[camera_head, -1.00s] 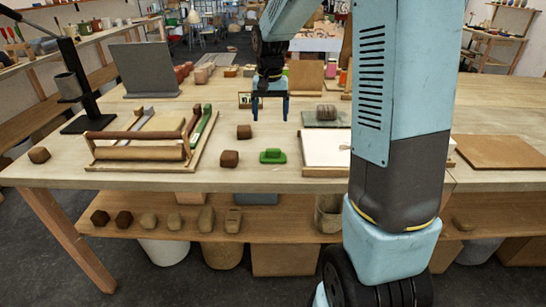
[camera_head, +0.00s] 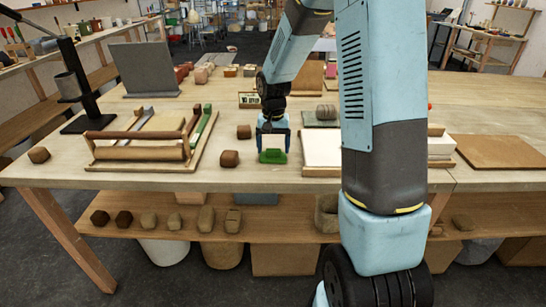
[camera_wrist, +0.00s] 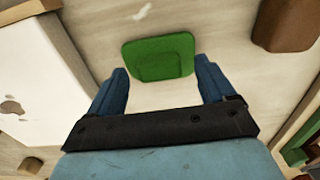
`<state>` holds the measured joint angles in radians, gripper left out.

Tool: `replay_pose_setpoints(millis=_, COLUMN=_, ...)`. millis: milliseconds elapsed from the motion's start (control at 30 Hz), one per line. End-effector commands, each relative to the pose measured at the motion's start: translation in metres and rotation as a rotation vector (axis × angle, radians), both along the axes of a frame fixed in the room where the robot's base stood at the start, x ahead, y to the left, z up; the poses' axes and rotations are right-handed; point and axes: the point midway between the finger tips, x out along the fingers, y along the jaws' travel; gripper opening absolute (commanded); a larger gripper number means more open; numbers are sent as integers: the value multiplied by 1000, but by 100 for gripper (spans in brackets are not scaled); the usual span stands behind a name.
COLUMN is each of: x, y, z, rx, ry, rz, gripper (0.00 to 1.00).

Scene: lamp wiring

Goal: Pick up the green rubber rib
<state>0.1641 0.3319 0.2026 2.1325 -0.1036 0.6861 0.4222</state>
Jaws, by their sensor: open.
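The green rubber rib (camera_head: 273,156) lies on the wooden table near its front edge. In the wrist view the rib (camera_wrist: 160,57) is a flat green piece with rounded corners and a raised block on it. My gripper (camera_head: 273,143) is low over the rib, its blue fingers to the left and right of it in the head view. In the wrist view my gripper (camera_wrist: 160,78) is open, with the rib between and just beyond the fingertips. The fingers do not visibly touch it. I cannot tell the exact height above the table.
Brown clay blocks (camera_head: 229,158) sit left of the rib. A tray with a rolling pin (camera_head: 136,152) stands farther left. A white slab on a board (camera_head: 321,148) is close on the right. A grey lump on a slab (camera_head: 326,113) is behind it.

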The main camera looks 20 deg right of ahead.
Motion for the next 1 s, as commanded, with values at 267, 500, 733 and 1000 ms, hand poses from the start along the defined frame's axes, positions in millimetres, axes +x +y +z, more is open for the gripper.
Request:
replay_pose_setpoints(millis=267, x=0, y=0, z=-6, rx=0, ry=0, rz=0, gripper=83)
replay_pose_setpoints(millis=500, x=0, y=0, z=-5, rx=0, ry=0, rz=0, gripper=65)
replay_pose_setpoints(millis=733, x=0, y=0, z=-5, rx=0, ry=0, rz=0, gripper=43)
replay_pose_setpoints(millis=1000, x=0, y=0, z=-5, rx=0, ry=0, rz=0, gripper=17)
